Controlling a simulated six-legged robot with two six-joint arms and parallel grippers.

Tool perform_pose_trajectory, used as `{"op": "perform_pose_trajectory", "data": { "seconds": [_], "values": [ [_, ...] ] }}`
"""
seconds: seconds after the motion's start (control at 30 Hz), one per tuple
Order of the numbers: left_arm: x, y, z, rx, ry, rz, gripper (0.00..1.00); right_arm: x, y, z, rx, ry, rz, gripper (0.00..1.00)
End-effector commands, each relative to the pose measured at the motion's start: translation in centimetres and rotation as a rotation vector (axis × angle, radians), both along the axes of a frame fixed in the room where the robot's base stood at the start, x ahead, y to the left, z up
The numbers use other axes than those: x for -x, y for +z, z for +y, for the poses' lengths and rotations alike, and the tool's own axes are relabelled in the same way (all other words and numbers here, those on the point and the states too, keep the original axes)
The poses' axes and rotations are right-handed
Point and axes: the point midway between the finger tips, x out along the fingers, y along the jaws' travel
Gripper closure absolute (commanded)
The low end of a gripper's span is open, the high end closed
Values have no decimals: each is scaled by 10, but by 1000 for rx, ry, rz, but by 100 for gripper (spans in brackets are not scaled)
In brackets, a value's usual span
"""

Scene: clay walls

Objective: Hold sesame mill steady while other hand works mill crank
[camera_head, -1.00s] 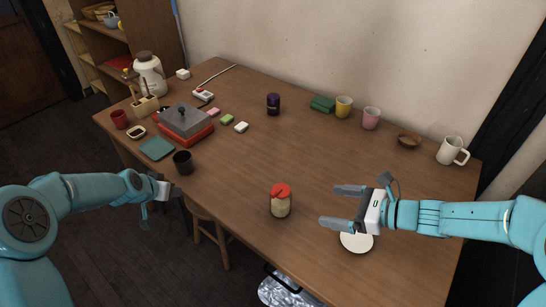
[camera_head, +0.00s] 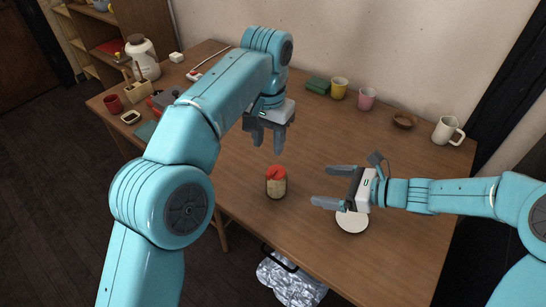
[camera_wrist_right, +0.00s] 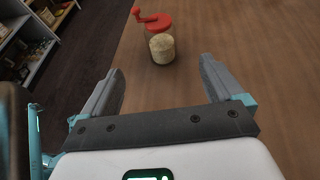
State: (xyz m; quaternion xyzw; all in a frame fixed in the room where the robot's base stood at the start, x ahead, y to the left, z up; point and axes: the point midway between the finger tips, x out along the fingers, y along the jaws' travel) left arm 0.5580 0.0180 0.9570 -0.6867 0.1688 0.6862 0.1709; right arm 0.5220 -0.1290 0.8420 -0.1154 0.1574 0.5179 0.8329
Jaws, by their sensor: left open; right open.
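The sesame mill (camera_head: 276,183) is a small clear jar of pale seeds with a red top, standing upright on the wooden table. In the right wrist view the mill (camera_wrist_right: 161,45) shows its red crank sticking out to the left, beyond my fingertips. My left gripper (camera_head: 267,138) is open and empty, pointing down above the table, behind the mill and apart from it. My right gripper (camera_head: 328,186) is open and empty, to the right of the mill, with its fingers pointing toward it. In the right wrist view the gripper (camera_wrist_right: 160,82) has nothing between its fingers.
A white round plate (camera_head: 351,221) lies under my right gripper. My left arm hides part of the table's left side.

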Motion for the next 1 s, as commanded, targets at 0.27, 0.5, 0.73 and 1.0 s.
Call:
{"op": "perform_pose_trajectory", "data": {
  "seconds": [0.27, 0.5, 0.73, 1.0],
  "values": [
    [0, -1, 1, 1, 0, 0, 57, -23, -22, 48, -1, 5, 2, 6],
    [0, -1, 1, 1, -1, 0, 57, -44, -42, 91, -2, 2, 1, 6],
    [0, -1, 1, 2, -1, 1, 57, -59, -55, 118, 0, 1, 0, 6],
    [0, -1, 1, 2, -1, 1, 57, -63, -58, 127, 0, 0, 0, 6]
  ]
}}
